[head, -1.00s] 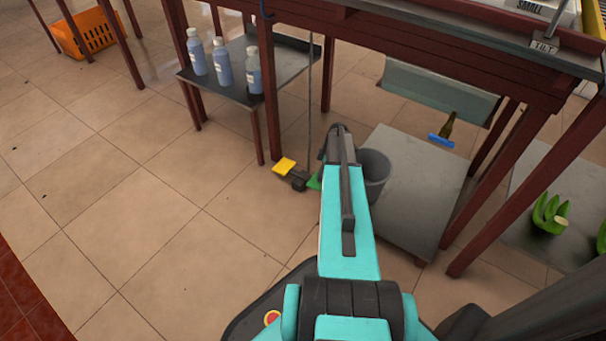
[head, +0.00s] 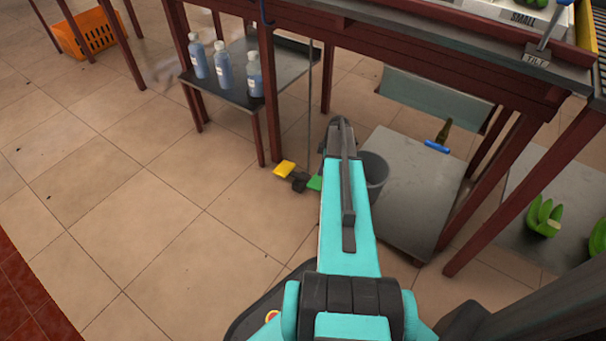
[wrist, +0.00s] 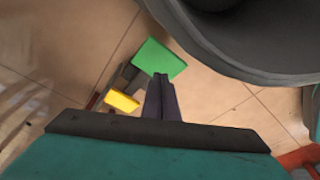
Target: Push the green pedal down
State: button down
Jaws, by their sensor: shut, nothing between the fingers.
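The green pedal (head: 315,183) sits low by the floor, partly hidden behind my arm in the head view. In the wrist view the green pedal (wrist: 159,58) shows as a flat plate just ahead of my fingertips. My gripper (wrist: 162,80) is shut and empty, its tips pointing at the pedal's near edge.
A grey bucket (head: 376,172) stands right of the green pedal; its rim (wrist: 215,60) is close to my gripper. A low grey shelf (head: 415,190) is further right. Red table legs (head: 270,100) rise behind the pedals. The tiled floor at left is clear.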

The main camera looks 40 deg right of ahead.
notch_tip(320, 180, up, 4)
jog(key=shift+r+p, duration=0.2)
jog(key=shift+p, duration=1.05)
